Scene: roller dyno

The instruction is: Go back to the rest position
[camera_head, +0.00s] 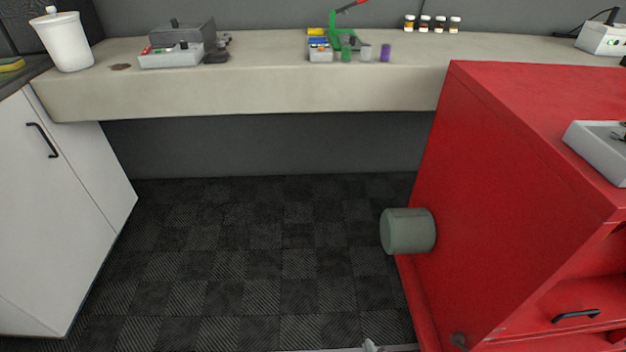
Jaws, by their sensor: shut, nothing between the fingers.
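My gripper is not clearly in this view. A small grey piece (371,346) pokes in at the bottom edge beside a thin pale strip, and I cannot tell what it belongs to. The task names no other object. No held object is visible.
A long pale bench (270,80) runs along the back with small items on it. A red cabinet (500,180) stands at right, a grey-green cylinder (407,231) sticking out from its side. A white cabinet (70,200) stands at left. The dark checkered floor (240,260) between is clear.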

